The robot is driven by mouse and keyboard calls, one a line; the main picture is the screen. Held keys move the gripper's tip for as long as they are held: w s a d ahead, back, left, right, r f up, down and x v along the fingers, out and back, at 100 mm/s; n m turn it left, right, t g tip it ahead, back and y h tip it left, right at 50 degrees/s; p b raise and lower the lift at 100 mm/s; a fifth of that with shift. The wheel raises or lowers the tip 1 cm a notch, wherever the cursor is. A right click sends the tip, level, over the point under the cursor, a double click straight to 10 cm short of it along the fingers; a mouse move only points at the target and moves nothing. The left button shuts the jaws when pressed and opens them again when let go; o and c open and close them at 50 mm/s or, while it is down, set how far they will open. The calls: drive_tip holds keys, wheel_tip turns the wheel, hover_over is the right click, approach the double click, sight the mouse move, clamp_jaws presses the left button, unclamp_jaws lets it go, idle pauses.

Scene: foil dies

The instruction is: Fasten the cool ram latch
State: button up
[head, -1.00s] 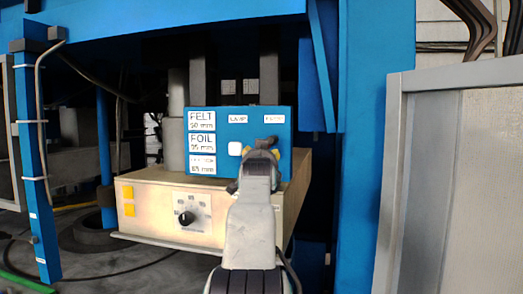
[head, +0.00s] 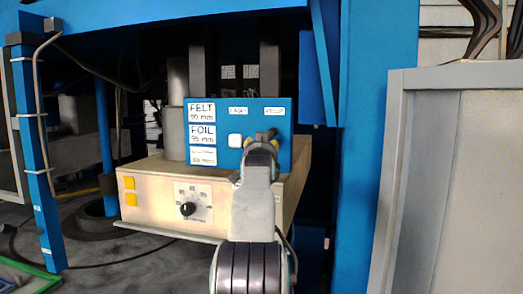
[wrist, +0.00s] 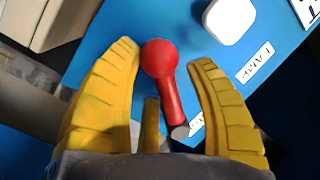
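A red lever with a round knob (wrist: 160,62) stands out from the blue panel in the wrist view. Its grey end lies lower right of the knob. I cannot tell from the small print whether it is the cool ram latch. My gripper (wrist: 166,55) is open, with its yellow fingers on either side of the red lever and gaps on both sides. In the head view my gripper (head: 260,142) is in front of the right part of the blue panel (head: 270,120) and hides the lever.
A white square button (head: 235,141) is on the panel, left of my gripper; it also shows in the wrist view (wrist: 230,20). Below the panel is a cream box (head: 150,212) with a black dial (head: 188,209) and yellow buttons. A grey cabinet (head: 455,180) stands at the right.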

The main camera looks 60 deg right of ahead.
clamp_jaws()
